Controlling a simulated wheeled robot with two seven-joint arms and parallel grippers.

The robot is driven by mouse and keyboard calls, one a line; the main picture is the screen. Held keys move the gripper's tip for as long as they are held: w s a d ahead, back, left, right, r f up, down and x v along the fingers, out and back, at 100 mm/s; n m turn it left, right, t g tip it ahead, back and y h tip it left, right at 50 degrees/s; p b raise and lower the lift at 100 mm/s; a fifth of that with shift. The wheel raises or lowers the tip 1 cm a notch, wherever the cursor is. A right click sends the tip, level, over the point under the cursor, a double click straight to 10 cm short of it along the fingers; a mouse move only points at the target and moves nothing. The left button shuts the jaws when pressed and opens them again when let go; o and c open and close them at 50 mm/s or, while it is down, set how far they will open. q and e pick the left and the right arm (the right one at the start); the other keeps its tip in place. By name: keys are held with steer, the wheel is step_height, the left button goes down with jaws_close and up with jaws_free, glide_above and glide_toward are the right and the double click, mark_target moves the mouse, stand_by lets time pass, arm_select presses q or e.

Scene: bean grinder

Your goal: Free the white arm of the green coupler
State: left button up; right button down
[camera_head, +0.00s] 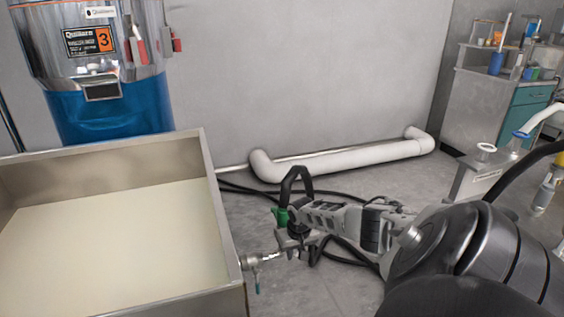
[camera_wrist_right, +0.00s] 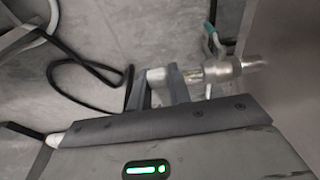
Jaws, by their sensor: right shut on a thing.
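My right gripper (camera_head: 286,240) reaches in from the right, low beside the steel tank. In the right wrist view its fingers (camera_wrist_right: 156,90) are shut on a short whitish cylindrical piece (camera_wrist_right: 157,75). A metal valve (camera_wrist_right: 222,68) with a brass-coloured outlet and pale teal handle lies right beside this piece; I cannot tell whether they are joined. The valve (camera_head: 250,261) also shows at the tank's side in the head view. A green part (camera_head: 282,217) shows just above my fingers; I cannot tell whether it is the coupler. The coupler's white arm cannot be made out. My left gripper is out of view.
The open steel tank (camera_head: 224,200) fills the left. A black hose (camera_wrist_right: 68,63) loops on the floor. A white pipe (camera_head: 340,160) runs along the wall. At the right a white hose (camera_head: 545,113) with a blue ring stands by a metal stand (camera_head: 475,180).

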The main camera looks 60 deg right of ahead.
steer(key=shift+s, duration=0.1)
stand_by(0.5)
steer(key=c, duration=1.3)
jaws_free()
